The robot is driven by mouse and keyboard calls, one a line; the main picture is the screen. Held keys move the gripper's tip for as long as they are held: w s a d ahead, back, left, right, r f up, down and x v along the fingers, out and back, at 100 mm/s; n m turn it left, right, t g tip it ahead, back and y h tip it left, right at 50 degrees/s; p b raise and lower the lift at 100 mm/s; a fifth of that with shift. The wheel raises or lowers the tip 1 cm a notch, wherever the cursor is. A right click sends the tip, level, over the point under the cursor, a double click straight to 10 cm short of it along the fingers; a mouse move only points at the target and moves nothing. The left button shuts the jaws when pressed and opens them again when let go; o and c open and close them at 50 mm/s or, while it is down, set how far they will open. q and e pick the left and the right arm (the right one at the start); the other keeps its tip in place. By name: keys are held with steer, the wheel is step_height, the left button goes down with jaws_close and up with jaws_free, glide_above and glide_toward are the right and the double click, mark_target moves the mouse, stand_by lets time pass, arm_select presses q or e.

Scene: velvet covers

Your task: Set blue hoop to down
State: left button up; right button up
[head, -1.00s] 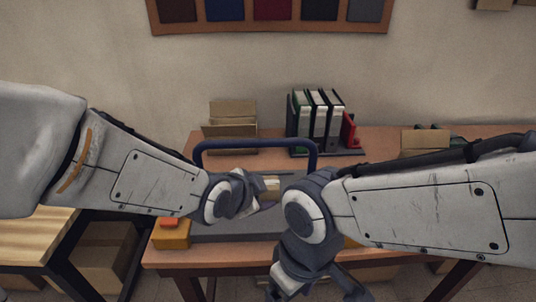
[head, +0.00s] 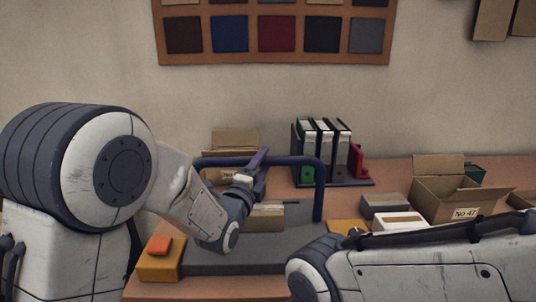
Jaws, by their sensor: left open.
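The blue hoop (head: 319,190) stands upright on a grey flat base (head: 285,262) on the table, its top bar running across the middle of the head view. My left gripper (head: 260,163) is at the top bar, left of its middle, with its open fingers pointing up and away. The fingers overlap the bar in the picture; I cannot tell whether they touch it. The gripper hides part of the bar, and my left arm covers the hoop's left leg. My right forearm shows at the lower right, but its gripper is out of view.
An orange-yellow block with a red top (head: 160,258) sits at the table's front left. Binders (head: 322,150) stand behind the hoop. An open cardboard box (head: 450,198) and smaller boxes (head: 385,205) lie to the right. A small box (head: 266,216) is beneath the hoop.

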arm_select(q)
steer(key=shift+x, duration=2)
jaws_close()
